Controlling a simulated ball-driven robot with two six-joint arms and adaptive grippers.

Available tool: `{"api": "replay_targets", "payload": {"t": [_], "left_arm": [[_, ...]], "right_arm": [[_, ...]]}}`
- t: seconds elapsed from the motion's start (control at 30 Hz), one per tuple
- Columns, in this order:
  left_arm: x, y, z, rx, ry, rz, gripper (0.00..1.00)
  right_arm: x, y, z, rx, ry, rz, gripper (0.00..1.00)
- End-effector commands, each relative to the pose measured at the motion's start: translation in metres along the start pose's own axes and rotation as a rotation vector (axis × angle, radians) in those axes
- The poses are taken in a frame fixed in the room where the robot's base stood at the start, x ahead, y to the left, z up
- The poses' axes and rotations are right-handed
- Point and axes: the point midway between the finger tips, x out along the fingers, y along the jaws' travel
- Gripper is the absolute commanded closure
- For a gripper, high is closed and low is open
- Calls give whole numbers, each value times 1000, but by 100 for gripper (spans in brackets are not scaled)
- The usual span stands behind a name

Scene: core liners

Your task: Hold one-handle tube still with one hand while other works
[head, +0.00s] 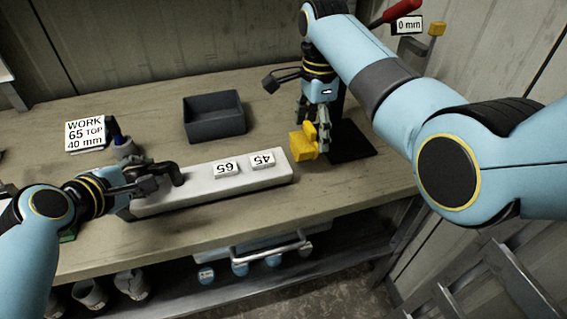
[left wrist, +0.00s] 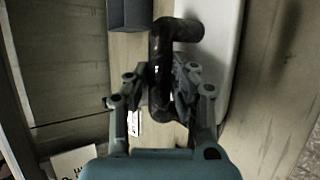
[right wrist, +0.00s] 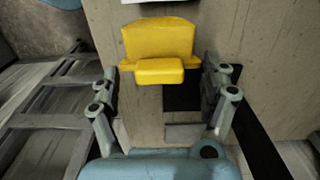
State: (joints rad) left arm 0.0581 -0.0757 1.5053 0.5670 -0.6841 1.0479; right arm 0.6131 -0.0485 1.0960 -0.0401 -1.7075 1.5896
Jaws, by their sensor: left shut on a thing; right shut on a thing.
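A long white one-handle tube (head: 205,190) lies on the wooden bench, with white tags reading 65 (head: 226,169) and 45 (head: 262,159) on top. Its dark bent handle (head: 172,170) is at the left end. My left gripper (head: 150,181) is shut on this handle; in the left wrist view the handle (left wrist: 162,60) passes between the fingers. My right gripper (head: 323,137) is shut on a yellow block (head: 302,146), held off the tube's right end. In the right wrist view the yellow block (right wrist: 158,50) sits between the fingertips.
A dark grey open bin (head: 214,117) stands behind the tube. A sign (head: 86,134) reads WORK 65 TOP 40 mm. A dark cup (head: 124,148) holds a tool. A black plate (head: 350,142) lies right of the yellow block. A red lever (head: 397,13) and 0 mm label stand at the back.

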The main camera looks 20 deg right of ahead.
Motion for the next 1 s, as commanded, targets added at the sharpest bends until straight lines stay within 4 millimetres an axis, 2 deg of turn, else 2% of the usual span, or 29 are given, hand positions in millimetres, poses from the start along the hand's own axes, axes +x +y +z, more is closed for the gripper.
{"api": "replay_targets", "payload": {"t": [0.33, 0.37, 0.57, 0.87, 1.0], "left_arm": [[0, 0, 0, -2, -1, 0, 100], [0, 0, 0, -2, -1, 0, 78], [0, 0, 0, -1, -1, 0, 52], [-2, 0, 0, 0, 0, 0, 52], [-17, -1, -1, 1, 1, 1, 52]], "right_arm": [[-4, 0, 0, 0, 0, 0, 76], [-4, 0, 0, 0, 0, 0, 76], [-4, 0, 0, 0, 0, 0, 76], [-4, 0, 0, 0, 0, 0, 76], [-4, 0, 0, 0, 0, 0, 76]]}}
